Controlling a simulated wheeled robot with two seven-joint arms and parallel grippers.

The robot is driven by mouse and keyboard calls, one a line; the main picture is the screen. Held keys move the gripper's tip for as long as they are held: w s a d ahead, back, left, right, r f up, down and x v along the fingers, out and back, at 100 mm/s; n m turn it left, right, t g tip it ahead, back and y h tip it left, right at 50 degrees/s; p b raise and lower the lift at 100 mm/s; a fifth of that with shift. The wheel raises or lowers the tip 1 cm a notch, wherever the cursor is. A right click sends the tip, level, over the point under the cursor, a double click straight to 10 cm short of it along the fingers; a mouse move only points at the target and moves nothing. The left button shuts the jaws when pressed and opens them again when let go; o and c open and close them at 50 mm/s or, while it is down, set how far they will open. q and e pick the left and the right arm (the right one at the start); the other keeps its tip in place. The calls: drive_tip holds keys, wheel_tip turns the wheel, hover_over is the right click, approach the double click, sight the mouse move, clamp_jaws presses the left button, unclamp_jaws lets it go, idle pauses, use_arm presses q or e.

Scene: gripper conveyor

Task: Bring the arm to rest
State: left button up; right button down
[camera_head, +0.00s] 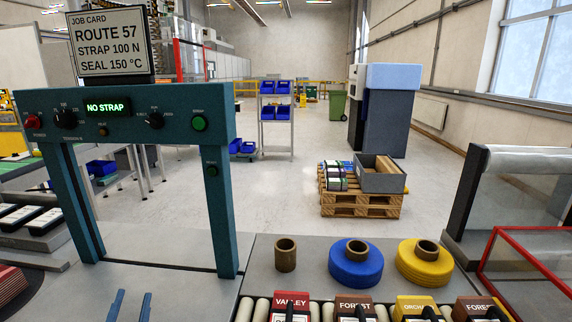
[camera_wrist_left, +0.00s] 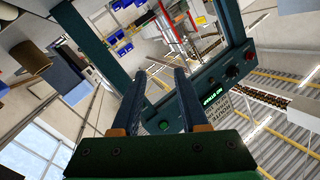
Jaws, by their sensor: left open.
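My left gripper (camera_head: 130,304) shows at the bottom left of the head view as two blue fingertips standing apart. It is open with nothing between the fingers, in front of the grey table and below the teal strapping-machine arch (camera_head: 228,205). In the left wrist view the open left gripper (camera_wrist_left: 168,82) points toward the arch, which appears tilted. The rest of the left arm is hidden in the head view. My right gripper does not show in either view.
The arch's display (camera_head: 108,107) reads NO STRAP. A brown core (camera_head: 285,256), a blue roll (camera_head: 355,266) and a yellow roll (camera_head: 424,264) stand on the table. Several labelled cartons, including VALLEY (camera_head: 290,302), line the front rollers. A red-framed clear guard (camera_head: 530,262) stands at right.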

use_arm(q)
drive_tip(key=s+d+f+g+h, duration=0.25)
drive_tip(key=s+f+g, duration=0.4)
drive_tip(key=f, duration=0.65)
drive_tip(key=s+d+f+g+h, duration=0.25)
drive_tip(key=s+d+f, duration=0.2)
drive_tip(key=s, duration=0.25)
drive_tip(key=s+d+f+g+h, duration=0.1)
drive_tip(key=s+d+f+g, duration=0.35)
drive_tip(key=s, duration=0.35)
wheel_tip(320, 180, down, 17)
drive_tip(key=s+g, duration=0.1)
drive_tip(key=s, duration=0.1)
drive_tip(key=s+a+f+g, duration=0.1)
drive_tip(key=s+a+f, duration=0.1)
drive_tip(key=s+f, duration=0.8)
drive_tip(key=shift+s+a+f+m, duration=0.2)
drive_tip(key=shift+s+a+m, duration=0.2)
drive_tip(key=shift+s, duration=0.4)
